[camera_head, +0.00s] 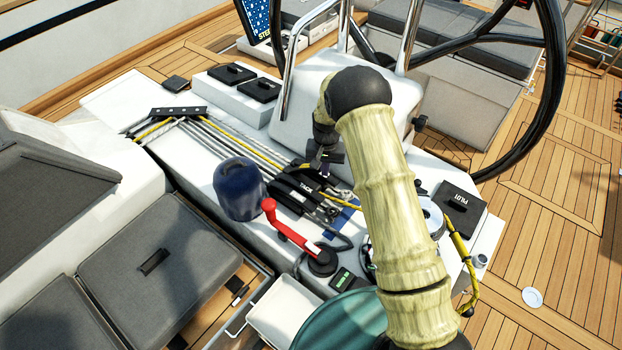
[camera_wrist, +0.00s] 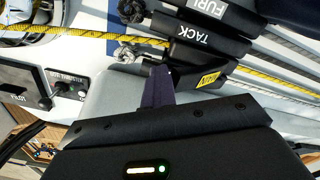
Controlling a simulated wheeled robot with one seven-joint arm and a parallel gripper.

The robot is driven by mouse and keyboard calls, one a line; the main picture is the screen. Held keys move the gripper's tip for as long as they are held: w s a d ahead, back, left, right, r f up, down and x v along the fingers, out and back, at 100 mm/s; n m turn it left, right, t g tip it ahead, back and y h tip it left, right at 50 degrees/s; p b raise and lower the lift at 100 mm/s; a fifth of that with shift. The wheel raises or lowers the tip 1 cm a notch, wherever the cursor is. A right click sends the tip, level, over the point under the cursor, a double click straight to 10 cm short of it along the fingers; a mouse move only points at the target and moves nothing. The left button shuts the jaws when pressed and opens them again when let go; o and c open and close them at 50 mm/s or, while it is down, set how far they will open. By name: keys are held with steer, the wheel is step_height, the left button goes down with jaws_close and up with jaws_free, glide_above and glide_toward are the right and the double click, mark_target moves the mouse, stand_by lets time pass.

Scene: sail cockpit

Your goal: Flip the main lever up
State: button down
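A bank of black clutch levers (camera_head: 300,187) sits on the white console, with ropes running through it. In the wrist view I read the labels FURL and TACK on two dark levers, including the TACK lever (camera_wrist: 192,38). Beside them is a lever with a yellow label (camera_wrist: 209,80), which looks like the main lever; its print is hard to read. My gripper (camera_wrist: 156,72) shows as one dark purple shape, its fingers together, next to that lever's end. I cannot tell whether they touch. In the head view my gripper (camera_head: 325,165) is just above the clutch bank, partly hidden by my arm.
A blue winch cover (camera_head: 238,188) and a red-handled winch lever (camera_head: 290,230) stand left of and in front of the clutches. A black steering wheel (camera_head: 552,90) rises behind. A pilot panel (camera_head: 460,198) and a yellow rope (camera_head: 462,262) lie to the right.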

steer(key=shift+a+f, duration=0.1)
steer(key=shift+a, duration=0.65)
steer(key=shift+w+a+r, duration=0.4)
steer(key=shift+a, duration=0.3)
steer(key=shift+r, duration=0.1)
steer(key=shift+w+a+r+p, duration=0.35)
steer(key=shift+a+r+p, duration=0.05)
steer(key=shift+p, duration=0.05)
steer(key=shift+w+a+r, duration=0.1)
steer(key=shift+w+r, duration=0.05)
steer(key=shift+r, duration=0.05)
steer(key=shift+w+a+r+p, duration=0.3)
steer(key=shift+w+a+r, duration=0.1)
steer(key=shift+w+a, duration=0.05)
steer(key=shift+r, duration=0.1)
